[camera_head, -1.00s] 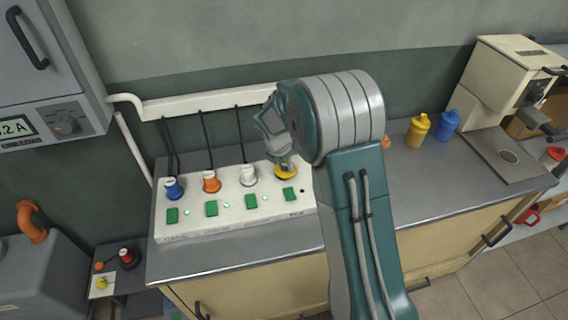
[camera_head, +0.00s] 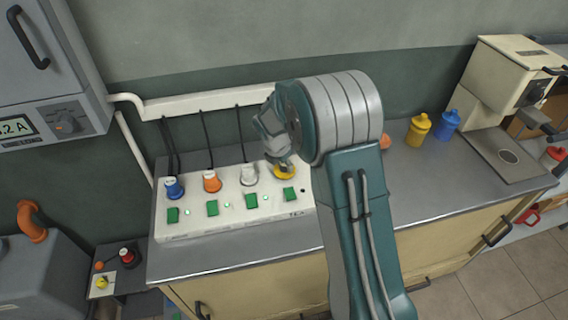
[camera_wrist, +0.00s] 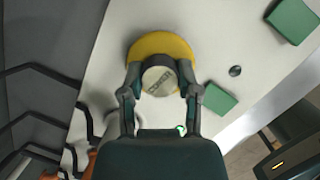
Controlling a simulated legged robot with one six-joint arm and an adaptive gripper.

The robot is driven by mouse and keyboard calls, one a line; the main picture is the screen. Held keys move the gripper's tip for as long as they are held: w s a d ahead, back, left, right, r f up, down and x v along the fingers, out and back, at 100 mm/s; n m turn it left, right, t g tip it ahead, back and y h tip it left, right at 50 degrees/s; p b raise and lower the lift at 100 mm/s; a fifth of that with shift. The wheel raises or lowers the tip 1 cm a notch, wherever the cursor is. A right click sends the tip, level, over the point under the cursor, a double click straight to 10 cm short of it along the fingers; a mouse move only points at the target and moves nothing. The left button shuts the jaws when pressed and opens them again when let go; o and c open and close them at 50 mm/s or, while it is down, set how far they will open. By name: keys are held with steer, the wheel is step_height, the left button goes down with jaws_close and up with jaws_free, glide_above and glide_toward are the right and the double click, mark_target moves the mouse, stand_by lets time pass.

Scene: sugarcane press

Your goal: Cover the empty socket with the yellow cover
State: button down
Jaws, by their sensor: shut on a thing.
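The yellow cover (camera_head: 284,174) sits at the right end of the white socket panel (camera_head: 235,222), in line with the plugs. In the wrist view the cover is a yellow disc (camera_wrist: 150,46) with a dark-sided round knob (camera_wrist: 160,79) bearing lettering. My gripper (camera_head: 277,150) is above the cover, and its two fingers (camera_wrist: 160,84) are closed on the knob's sides. The cover appears on or very close to the panel face; the socket beneath is hidden, and I cannot tell whether it is fully seated.
Blue (camera_head: 174,188), orange (camera_head: 211,181) and white (camera_head: 249,175) plugs with cables stand left of the cover. Green switches (camera_head: 212,208) line the panel's front. The counter front is clear.

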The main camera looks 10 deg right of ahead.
mark_target(278, 175)
steer(key=shift+f, duration=0.45)
steer(key=c, duration=0.6)
jaws_free()
steer(key=v, duration=1.1)
stand_by(0.6)
steer(key=s+d+r+m, duration=0.1)
steer(key=s+r+m, duration=0.5)
steer(key=s+r, duration=0.15)
steer(key=s+r+m+t+y, duration=0.1)
steer(key=s+r+m+t, duration=0.1)
steer(key=s+m, duration=0.7)
steer(key=s+d+r+m+t+y, duration=0.1)
steer(key=s+r+m, duration=0.2)
steer(key=s+m, duration=0.6)
steer(key=s, duration=0.5)
steer(key=shift+d+r+m+t+y, duration=0.3)
steer(key=shift+r+m+t, duration=0.1)
